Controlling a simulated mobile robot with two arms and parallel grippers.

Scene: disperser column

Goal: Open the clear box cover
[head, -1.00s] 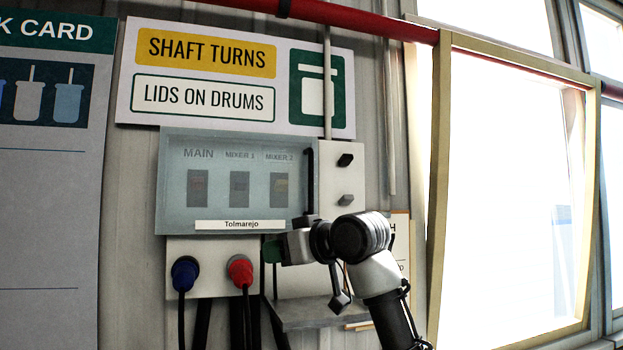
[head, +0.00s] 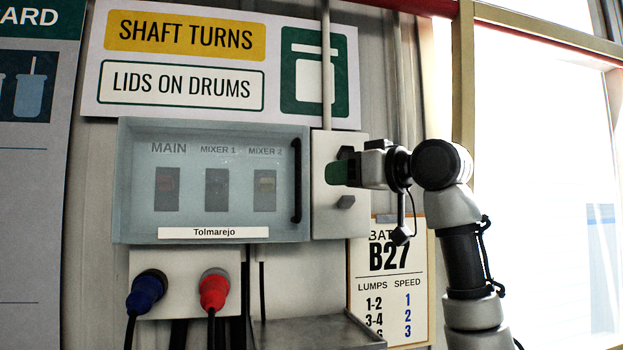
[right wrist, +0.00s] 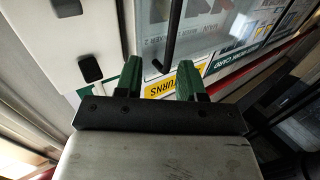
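The clear box cover (head: 135,205) is shut over a box with three switches marked MAIN, MIXER 1 and MIXER 2. Its black upright handle (head: 297,188) is on the right edge. My right gripper (head: 338,173) is just right of the handle, in front of the grey side panel, apart from the handle. In the right wrist view its green fingers (right wrist: 160,78) are spread with nothing between them. The handle (right wrist: 172,42) shows there beyond the fingertips, with the cover (right wrist: 220,35) beside it. My left gripper is not in view.
The side panel (head: 326,215) has dark knobs, one (head: 346,202) just below my gripper. Blue (head: 146,292) and red (head: 214,291) plugs with cables sit under the box. A grey shelf (head: 320,332) is below right. A window frame (head: 463,90) stands at the right.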

